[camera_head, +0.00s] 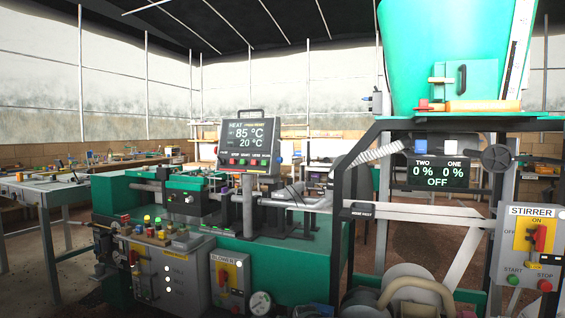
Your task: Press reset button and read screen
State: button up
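A dark screen (249,134) headed HEAT stands on the green machine in the middle of the head view. It reads 85 °C on the upper line and 20 °C on the lower line. A second screen (441,174) at right reads TWO 0 %, ONE 0 % and OFF. One white button and one blue button sit just above it. My gripper is not in view.
The green machine bench (300,255) fills the middle, with a grey control box (168,272) and a BLOWER switch box (229,278) on its front. A STIRRER box (534,245) hangs at right below a large green hopper (440,50). Open floor shows at left.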

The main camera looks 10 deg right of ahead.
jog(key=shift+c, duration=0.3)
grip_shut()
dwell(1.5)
